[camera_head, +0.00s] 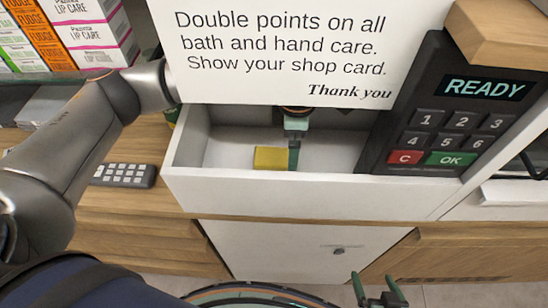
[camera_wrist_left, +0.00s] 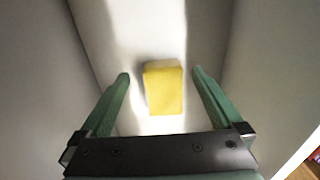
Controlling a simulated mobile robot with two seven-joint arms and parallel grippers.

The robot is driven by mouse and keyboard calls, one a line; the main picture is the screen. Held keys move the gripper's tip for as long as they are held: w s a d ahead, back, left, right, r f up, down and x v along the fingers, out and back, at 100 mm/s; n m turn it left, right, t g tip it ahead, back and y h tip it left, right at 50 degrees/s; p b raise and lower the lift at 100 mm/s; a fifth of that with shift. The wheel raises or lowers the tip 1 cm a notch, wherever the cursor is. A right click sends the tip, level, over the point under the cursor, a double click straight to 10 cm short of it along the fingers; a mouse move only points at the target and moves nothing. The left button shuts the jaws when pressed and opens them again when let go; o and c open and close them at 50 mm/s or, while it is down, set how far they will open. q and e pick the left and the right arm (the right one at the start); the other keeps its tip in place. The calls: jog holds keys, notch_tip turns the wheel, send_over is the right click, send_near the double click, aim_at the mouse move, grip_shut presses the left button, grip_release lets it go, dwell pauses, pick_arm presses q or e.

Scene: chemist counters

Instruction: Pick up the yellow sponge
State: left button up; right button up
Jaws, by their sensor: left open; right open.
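The yellow sponge (camera_head: 270,158) lies on the floor of a white open compartment (camera_head: 330,192) in the counter. It also shows in the left wrist view (camera_wrist_left: 164,90), between the two green fingers. My left gripper (camera_head: 292,152) reaches down into the compartment and is open; its wrist is hidden behind the white sign. In the left wrist view its fingers (camera_wrist_left: 161,76) are on either side of the sponge, with gaps visible on both sides. My right gripper (camera_head: 378,284) is open and empty at the lower edge of the head view, in front of the counter.
A white sign (camera_head: 280,50) hangs over the compartment and hides its back part. A dark card terminal (camera_head: 448,110) stands to the right. A grey keypad or remote (camera_head: 124,175) lies on the wooden counter at left, near lip care boxes (camera_head: 80,35).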

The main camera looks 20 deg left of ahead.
aim_at(282, 158)
pick_arm(q)
jog(key=shift+d+f+p, duration=0.15)
jog(key=shift+f, duration=0.85)
jog(key=shift+d+f+p, duration=0.1)
jog(key=shift+f+p, duration=0.05)
jog(key=shift+f, duration=0.8)
jog(key=c, duration=1.4)
notch_tip(282, 158, up, 10)
jog(key=shift+f+b, duration=0.1)
jog(key=shift+b, duration=0.6)
jog(key=shift+c, duration=0.2)
jog(key=m, duration=0.1)
jog(key=f+m, duration=0.1)
jog(key=m, duration=0.1)
jog(key=a+f+m, duration=0.1)
jog(key=m, duration=0.1)
jog(key=shift+s+a+b, duration=0.1)
jog(key=shift+s+b, duration=0.25)
jog(key=m, duration=0.3)
jog(key=shift+s+a+f, duration=0.15)
jog(key=shift+a+f, duration=0.2)
jog(key=shift+s+a+f+m, duration=0.15)
jog(key=shift+a+m, duration=0.1)
jog(key=shift+m, duration=0.45)
jog(key=s+a+m+p, duration=0.1)
jog(key=s+a+m, duration=0.3)
jog(key=a+m, duration=0.4)
jog(key=shift+s+a+m, duration=0.15)
jog(key=shift+a+m, duration=0.1)
jog(key=shift+m, duration=1.65)
